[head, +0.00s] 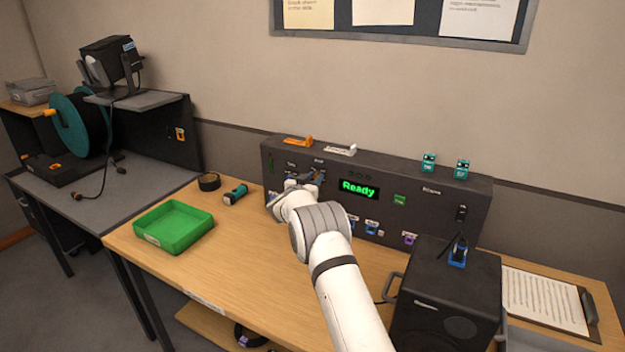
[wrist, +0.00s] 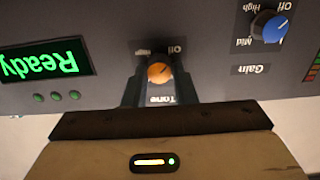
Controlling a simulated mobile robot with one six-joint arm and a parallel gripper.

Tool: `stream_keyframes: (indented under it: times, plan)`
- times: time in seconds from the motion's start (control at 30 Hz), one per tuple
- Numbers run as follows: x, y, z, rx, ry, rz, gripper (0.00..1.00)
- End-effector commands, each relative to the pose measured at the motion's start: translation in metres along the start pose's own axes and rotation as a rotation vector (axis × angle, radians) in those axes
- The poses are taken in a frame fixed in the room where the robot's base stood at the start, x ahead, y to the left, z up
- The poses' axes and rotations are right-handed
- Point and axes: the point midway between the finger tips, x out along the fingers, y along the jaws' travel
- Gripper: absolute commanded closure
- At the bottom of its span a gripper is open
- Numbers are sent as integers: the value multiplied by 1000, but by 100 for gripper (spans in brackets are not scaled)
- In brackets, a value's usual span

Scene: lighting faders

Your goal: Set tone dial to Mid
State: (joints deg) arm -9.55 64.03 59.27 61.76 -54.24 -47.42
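The tone dial (wrist: 159,72) is a small orange knob on the dark panel. It shows upside down in the wrist view, with the Tone label beside it and an Off mark near it. My gripper (wrist: 158,78) has one finger on each side of the dial, with a narrow gap seeming to show, so it looks open around the knob. Which mark the dial points at is too small to tell, and its Mid mark cannot be read. In the head view my gripper (head: 311,182) is at the panel's upper left and largely hides the dial.
A blue gain dial (wrist: 270,25) sits close to the tone dial. The panel (head: 400,178) has a green Ready display (head: 358,189). A black speaker box (head: 447,300) stands at front right. A green tray (head: 174,226) and a torch (head: 236,194) lie on the table's left.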

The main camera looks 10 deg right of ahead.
Motion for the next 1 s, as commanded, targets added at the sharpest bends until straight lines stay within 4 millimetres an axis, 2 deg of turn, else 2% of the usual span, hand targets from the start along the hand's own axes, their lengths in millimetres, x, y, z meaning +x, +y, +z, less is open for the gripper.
stream_keyframes:
  times: [0.03, 0.27, 0.67, 1.0]
  plan:
    - [0, 0, 0, 0, 0, -1, 81]
    - [-1, -1, 0, 0, 0, -2, 99]
    - [-2, -3, 3, 84, 1, -6, 99]
    - [-2, -2, 6, 357, 2, -7, 99]
